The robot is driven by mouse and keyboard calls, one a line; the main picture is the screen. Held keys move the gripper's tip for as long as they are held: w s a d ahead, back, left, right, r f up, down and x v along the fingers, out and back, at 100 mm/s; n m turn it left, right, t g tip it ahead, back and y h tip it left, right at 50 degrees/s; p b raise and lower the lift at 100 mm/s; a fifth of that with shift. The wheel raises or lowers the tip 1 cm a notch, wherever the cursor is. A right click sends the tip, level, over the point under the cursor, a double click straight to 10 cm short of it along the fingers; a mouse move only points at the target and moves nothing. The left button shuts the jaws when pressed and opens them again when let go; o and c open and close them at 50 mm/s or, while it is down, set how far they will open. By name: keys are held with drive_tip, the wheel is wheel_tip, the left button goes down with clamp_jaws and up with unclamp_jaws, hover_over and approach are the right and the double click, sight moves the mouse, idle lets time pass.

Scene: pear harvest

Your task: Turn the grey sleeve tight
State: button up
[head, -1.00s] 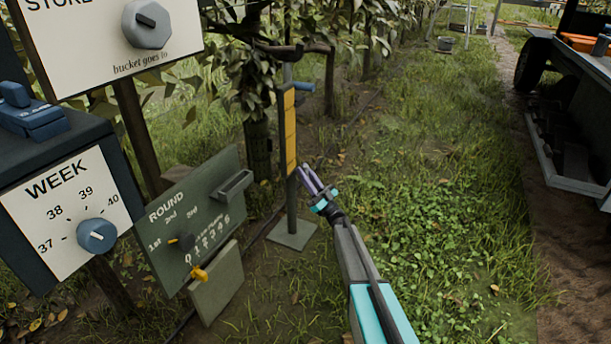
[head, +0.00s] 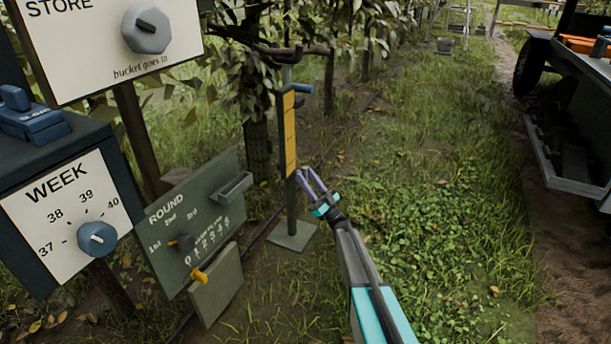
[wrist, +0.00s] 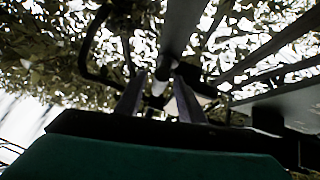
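A stand with a yellow plate (head: 290,135) on a thin grey post rises from a square foot (head: 292,236). A grey tube (head: 287,74) and a blue handle (head: 302,88) show at its top; I cannot tell for sure whether this tube is the grey sleeve. My gripper (head: 305,171) is just right of the post, below the yellow plate, pointing up. Its two purple fingers are apart. In the wrist view my gripper (wrist: 159,88) also has its fingers apart, with a small pale piece (wrist: 159,87) seen between them against a dark post; contact is not clear.
Left stand a store board (head: 75,45), a week dial box (head: 62,215) and a green round board (head: 190,225). A grey cart (head: 570,120) stands at the right. Tree branches hang behind the post. The grass right of my arm is clear.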

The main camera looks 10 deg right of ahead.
drive_tip(key=v, duration=1.2)
drive_tip(key=shift+f, duration=0.15)
